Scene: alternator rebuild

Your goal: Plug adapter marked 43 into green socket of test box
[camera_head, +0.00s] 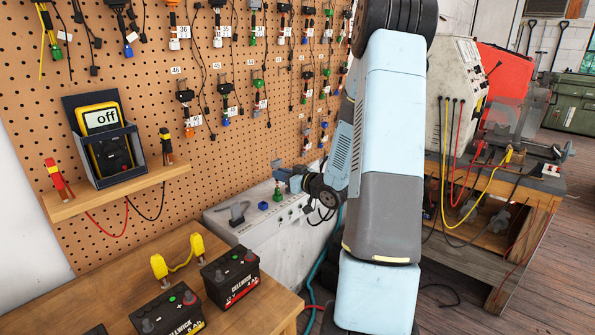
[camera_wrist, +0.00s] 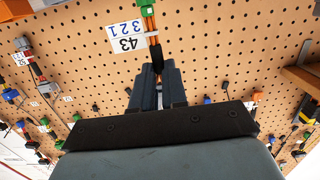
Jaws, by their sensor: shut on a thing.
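My gripper (camera_wrist: 160,88) is shut on the adapter marked 43, gripping its black sleeved part. In the wrist view its white tag (camera_wrist: 128,42) reads 43 and 321 upside down. Orange wires (camera_wrist: 149,20) run from the sleeve to a green plug (camera_wrist: 147,7) at the top edge, partly cut off. In the head view my gripper (camera_head: 283,173) is over the back right of the grey test box (camera_head: 255,241). A green part (camera_head: 277,196) shows below the fingers at the box top. I cannot tell plug from green socket there, or whether they touch.
A blue socket (camera_head: 263,206) and a grey lever-like part (camera_head: 238,211) stand on the box top. The pegboard (camera_head: 130,40) with several hanging adapters rises close behind. A shelf (camera_head: 120,195) holds a meter (camera_head: 104,140). Batteries (camera_head: 230,278) stand on the front table.

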